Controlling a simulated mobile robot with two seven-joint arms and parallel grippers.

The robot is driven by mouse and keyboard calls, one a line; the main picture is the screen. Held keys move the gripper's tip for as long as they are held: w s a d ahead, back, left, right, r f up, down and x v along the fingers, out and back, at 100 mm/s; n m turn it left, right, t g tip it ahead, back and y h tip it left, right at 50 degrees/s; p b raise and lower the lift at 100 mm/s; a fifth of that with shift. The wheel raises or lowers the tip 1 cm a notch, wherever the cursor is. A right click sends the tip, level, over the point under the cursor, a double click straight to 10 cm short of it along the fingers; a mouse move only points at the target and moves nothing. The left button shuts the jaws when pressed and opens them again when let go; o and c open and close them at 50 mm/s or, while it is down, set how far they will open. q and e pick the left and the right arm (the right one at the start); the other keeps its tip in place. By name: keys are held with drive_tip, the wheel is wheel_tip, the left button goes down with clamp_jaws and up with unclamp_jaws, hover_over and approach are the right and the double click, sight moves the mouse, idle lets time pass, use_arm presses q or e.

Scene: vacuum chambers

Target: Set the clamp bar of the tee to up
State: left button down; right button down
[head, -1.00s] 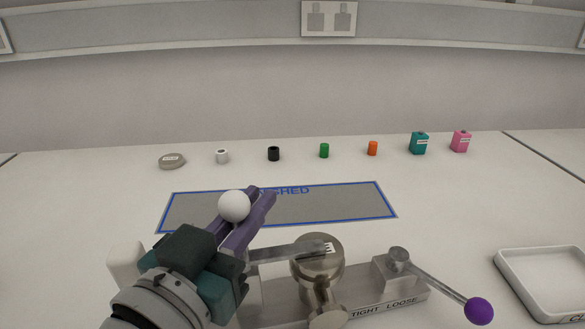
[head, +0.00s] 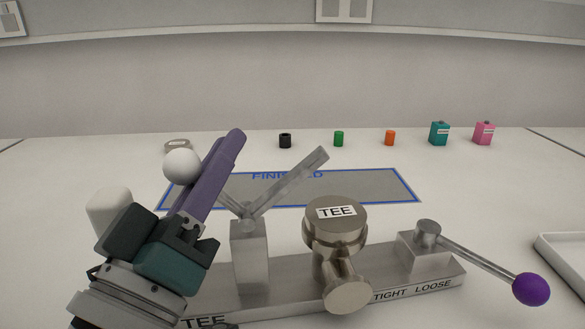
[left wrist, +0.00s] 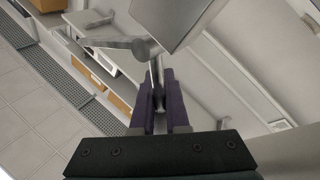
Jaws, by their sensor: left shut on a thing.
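The tee (head: 336,232) is a metal fitting labelled TEE on a grey base plate (head: 384,292). Its clamp bar (head: 292,182) is a flat metal arm hinged on a post (head: 249,257) left of the tee. The bar slants up to the right, clear above the tee's top. A thin handle with a white ball (head: 182,167) goes left from the hinge. My left gripper (head: 234,140), with purple fingers, is shut on this handle; the fingers hide part of it. In the left wrist view the handle (left wrist: 158,72) runs between the fingers. My right gripper is not in view.
A lever with a purple ball (head: 531,289) sticks out right of the tee, by the words TIGHT LOOSE. A blue-edged FINISHED mat (head: 375,187) lies behind. Several small coloured parts stand at the back. A white tray (head: 572,262) is at the right edge.

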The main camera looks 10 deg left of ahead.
use_arm(q)
drive_tip(key=shift+s+a+f+n+t+y+b, duration=0.1)
drive_tip(key=shift+a+f+n+t+y+b, duration=0.15)
drive_tip(key=shift+n+y+b, duration=0.55)
drive_tip(key=shift+s+a+f+n+t+y+b, duration=0.1)
drive_tip(key=shift+a+f+n+t+y+b, duration=0.2)
drive_tip(key=shift+n, duration=0.75)
drive_tip(key=shift+s+a+f+n+t+y+b, duration=0.15)
drive_tip(key=shift+n+t+y+b, duration=0.1)
drive_tip(key=shift+n+y+b, duration=0.6)
drive_tip(key=shift+w+r, duration=0.1)
drive_tip(key=shift+r, duration=0.05)
drive_tip(key=c, duration=0.9)
unclamp_jaws()
drive_tip(key=s, duration=0.5)
drive_tip(key=s+f, duration=0.1)
drive_tip(key=s, duration=0.3)
drive_tip(key=s+d+p, duration=0.1)
drive_tip(key=s, duration=0.4)
drive_tip(key=shift+s+f, duration=0.2)
drive_tip(key=shift+s, duration=0.15)
